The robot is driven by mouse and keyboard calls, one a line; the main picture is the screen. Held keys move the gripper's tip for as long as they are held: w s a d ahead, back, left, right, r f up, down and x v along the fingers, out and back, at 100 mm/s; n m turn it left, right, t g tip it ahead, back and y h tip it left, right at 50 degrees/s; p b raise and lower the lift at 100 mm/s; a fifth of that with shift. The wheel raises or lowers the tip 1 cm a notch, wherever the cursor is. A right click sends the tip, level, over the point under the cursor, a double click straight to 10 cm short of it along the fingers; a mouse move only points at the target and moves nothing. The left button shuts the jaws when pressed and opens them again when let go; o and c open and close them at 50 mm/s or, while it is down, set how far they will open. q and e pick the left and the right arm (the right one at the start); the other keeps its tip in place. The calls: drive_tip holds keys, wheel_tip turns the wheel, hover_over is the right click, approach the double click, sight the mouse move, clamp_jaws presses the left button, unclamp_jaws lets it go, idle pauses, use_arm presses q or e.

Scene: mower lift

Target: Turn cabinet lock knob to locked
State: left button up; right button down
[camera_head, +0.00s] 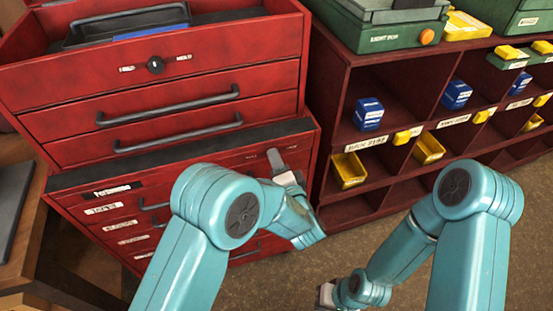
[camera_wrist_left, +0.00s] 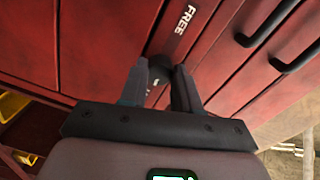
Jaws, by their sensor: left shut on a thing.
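The red tool cabinet (camera_head: 165,200) stands at the left in the head view, with labelled drawers in its lower part. My left gripper (camera_head: 278,163) is at the upper right of that lower front. In the left wrist view my left gripper (camera_wrist_left: 160,72) has its two fingers on a small dark knob (camera_wrist_left: 159,61) on the red face, and is shut on it. The knob is mostly hidden by the fingers, so its angle is hard to tell. A black label reading FREE (camera_wrist_left: 185,20) lies beside it. My right gripper (camera_head: 325,294) is low in the head view, partly hidden.
Another black round knob (camera_head: 156,65) with small labels is on the upper red chest. Drawer handles (camera_head: 180,137) stick out from the front. A red shelf (camera_head: 345,105) with blue and yellow bins stands to the right. Open floor (camera_head: 400,215) lies before the shelf.

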use_arm(q)
drive_tip(key=shift+w+r+m, duration=0.1)
drive_tip(key=shift+r+m, duration=0.05)
drive_tip(key=shift+m, duration=0.15)
idle(0.4)
drive_tip(key=o, duration=1.1)
drive_tip(key=shift+c, duration=0.2)
